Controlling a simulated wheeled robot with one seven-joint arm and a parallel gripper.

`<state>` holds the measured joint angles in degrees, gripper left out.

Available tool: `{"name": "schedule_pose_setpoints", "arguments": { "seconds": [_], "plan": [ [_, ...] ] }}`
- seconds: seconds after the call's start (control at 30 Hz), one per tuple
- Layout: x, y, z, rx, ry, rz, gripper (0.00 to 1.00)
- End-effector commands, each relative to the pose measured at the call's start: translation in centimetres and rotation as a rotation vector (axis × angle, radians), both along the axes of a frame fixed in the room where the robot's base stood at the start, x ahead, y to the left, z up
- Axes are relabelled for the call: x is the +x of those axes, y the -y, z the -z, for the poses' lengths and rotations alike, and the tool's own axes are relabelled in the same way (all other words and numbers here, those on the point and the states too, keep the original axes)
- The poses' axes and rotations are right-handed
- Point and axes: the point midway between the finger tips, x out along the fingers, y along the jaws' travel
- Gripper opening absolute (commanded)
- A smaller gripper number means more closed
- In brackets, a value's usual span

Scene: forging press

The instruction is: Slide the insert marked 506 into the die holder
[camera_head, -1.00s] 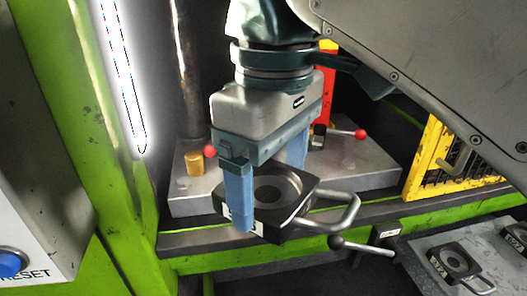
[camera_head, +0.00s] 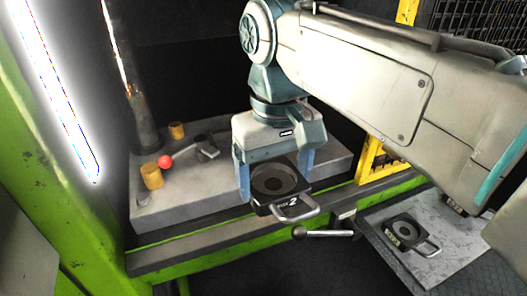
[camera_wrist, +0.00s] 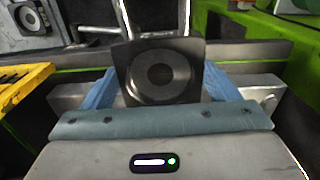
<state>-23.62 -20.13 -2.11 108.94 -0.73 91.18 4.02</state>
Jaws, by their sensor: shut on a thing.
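My gripper (camera_head: 275,178) is shut on a dark, flat insert (camera_head: 264,204) with a round recess and a light metal loop handle. The blue fingers clasp it at two opposite sides. A label and a large "2" show on its front side, but I cannot read 506 there. In the wrist view the insert (camera_wrist: 125,68) sits between the fingers, handle away from the palm. The die holder seems to be the grey block (camera_head: 180,213) on the press bed, behind and left of the held insert. My gripper and arm hide part of its right side.
Brass posts (camera_head: 152,176) and a red-knobbed lever (camera_head: 165,161) stand on the grey block. Another insert with a handle (camera_head: 405,231) lies on a grey tray (camera_head: 385,216) at right. A black-knobbed lever (camera_head: 325,233) sticks out at the bed's front edge. A yellow guard (camera_head: 372,157) stands behind.

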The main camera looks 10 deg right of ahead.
Motion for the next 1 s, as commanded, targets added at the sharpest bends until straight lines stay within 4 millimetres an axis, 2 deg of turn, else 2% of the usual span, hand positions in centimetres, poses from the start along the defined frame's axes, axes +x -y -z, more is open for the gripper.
{"name": "schedule_pose_setpoints", "arguments": {
  "seconds": [0.27, 1.0],
  "plan": [
    [1.3, 0.0, 0.2, 0.001, 0.003, 0.030, 0.11],
    [7.0, -1.7, 0.1, 0.001, 0.003, 0.028, 0.11]
  ]
}}
